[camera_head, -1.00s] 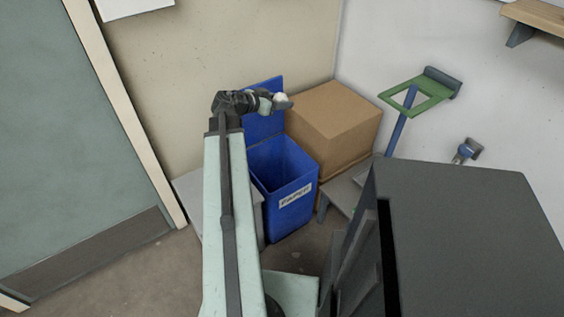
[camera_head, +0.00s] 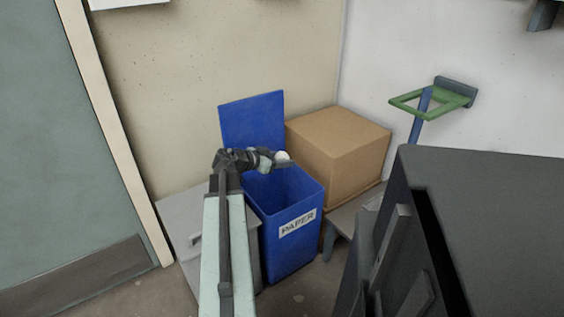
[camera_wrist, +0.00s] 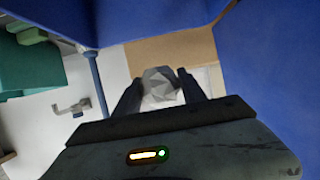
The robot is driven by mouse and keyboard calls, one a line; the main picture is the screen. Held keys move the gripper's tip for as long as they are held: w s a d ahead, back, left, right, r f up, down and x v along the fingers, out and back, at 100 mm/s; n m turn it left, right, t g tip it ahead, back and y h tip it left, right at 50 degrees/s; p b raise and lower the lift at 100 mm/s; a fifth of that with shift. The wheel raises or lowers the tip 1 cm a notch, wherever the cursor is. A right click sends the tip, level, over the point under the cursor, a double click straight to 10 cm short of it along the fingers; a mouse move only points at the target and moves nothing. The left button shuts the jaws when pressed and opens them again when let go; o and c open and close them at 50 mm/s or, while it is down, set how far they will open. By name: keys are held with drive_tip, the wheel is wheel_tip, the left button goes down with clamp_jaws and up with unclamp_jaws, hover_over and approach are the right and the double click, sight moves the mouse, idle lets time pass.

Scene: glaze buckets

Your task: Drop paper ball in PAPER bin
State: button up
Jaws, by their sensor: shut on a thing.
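The blue bin (camera_head: 292,245) with the white PAPER label (camera_head: 298,222) stands open, its blue lid (camera_head: 252,112) raised at the back. In the wrist view the faceted whitish-grey paper ball (camera_wrist: 160,86) sits between the two dark fingers of my gripper (camera_wrist: 159,76). The bin's floor is hidden from the head camera.
A cardboard box (camera_head: 335,150) stands right of the bin on a low grey platform (camera_head: 350,215). A large dark cabinet (camera_head: 480,220) fills the right front. A teal door (camera_head: 60,150) is at left.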

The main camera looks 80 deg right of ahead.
wheel_tip(320, 180, down, 4)
drive_tip(key=b, duration=0.3)
drive_tip(key=shift+f, duration=0.25)
drive_tip(key=o, duration=1.4)
drive_tip(key=p+v, duration=0.2)
drive_tip(key=v, duration=0.5)
drive_tip(key=shift+w+a+r+p, duration=0.2)
drive_tip(key=shift+a+r+p, duration=0.05)
drive_tip(key=shift+a+p, duration=0.05)
drive_tip(key=shift+w, duration=0.1)
